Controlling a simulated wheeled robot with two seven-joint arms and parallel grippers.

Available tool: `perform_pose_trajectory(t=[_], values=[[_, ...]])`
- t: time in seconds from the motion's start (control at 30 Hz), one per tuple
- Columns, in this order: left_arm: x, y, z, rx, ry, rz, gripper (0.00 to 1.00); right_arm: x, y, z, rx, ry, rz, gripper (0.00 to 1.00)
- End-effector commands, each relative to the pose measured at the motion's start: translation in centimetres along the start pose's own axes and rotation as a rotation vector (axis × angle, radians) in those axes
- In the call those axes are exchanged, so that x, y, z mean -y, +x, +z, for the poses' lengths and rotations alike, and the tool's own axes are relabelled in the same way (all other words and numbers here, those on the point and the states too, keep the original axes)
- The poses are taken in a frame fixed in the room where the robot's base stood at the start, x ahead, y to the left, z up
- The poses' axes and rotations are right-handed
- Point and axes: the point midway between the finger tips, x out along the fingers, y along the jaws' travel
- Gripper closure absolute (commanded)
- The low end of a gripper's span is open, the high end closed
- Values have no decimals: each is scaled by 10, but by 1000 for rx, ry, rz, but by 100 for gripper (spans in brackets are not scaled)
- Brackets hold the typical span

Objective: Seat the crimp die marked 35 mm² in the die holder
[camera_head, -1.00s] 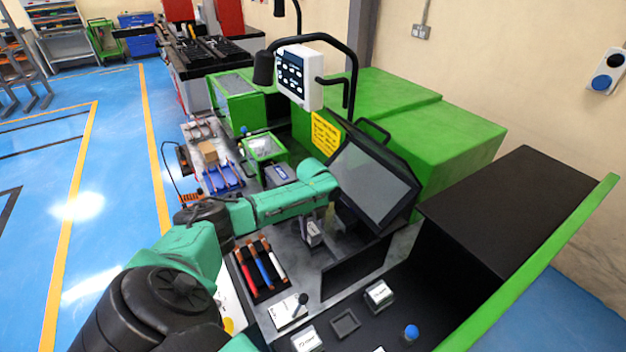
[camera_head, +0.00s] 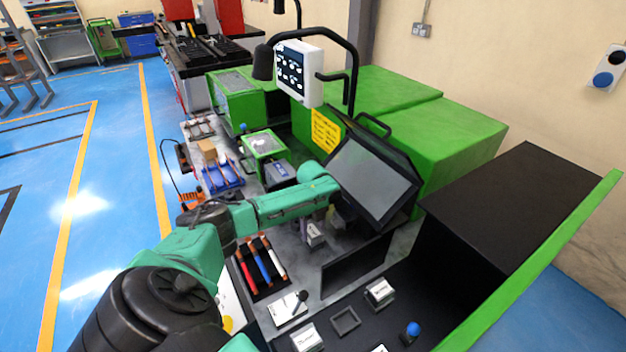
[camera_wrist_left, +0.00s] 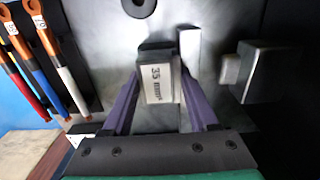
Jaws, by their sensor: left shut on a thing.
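The crimp die (camera_wrist_left: 158,85) is a pale metal block whose label reads 35 mm². In the left wrist view it stands between the purple fingers of my left gripper (camera_wrist_left: 160,88), which is shut on it. In the head view the left arm (camera_head: 285,204) reaches in from the left, and its gripper is largely hidden near the screen. A metal block with a small stub (camera_wrist_left: 262,68) stands right of the die, with a gap; I cannot tell whether it is the die holder. My right gripper is not in view.
Red, blue and white-handled tools (camera_head: 262,268) lie in a rack. Labelled blocks (camera_head: 380,291) stand around an empty square recess (camera_head: 345,320) on the dark front panel. The tilted screen (camera_head: 372,180) is close to the arm. A pale upright bar (camera_wrist_left: 190,58) stands beside the right finger.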

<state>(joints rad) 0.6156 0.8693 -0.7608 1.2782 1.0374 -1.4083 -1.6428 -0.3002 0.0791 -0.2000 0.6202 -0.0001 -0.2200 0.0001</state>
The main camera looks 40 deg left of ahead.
Motion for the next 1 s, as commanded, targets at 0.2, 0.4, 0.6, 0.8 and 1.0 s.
perform_pose_trajectory(t=[0.2, 0.4, 0.6, 0.8, 1.0], values=[[-1, 3, 0, -1, -1, 3, 100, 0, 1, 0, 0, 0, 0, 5], [-1, 3, 0, -1, -1, 3, 5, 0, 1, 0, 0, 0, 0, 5], [-1, 3, 0, -1, 0, 3, 5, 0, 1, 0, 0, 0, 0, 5], [-1, -7, 0, 0, -1, 2, 5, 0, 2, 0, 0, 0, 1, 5], [0, -57, 1, 2, 1, -3, 5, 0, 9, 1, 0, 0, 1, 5]])
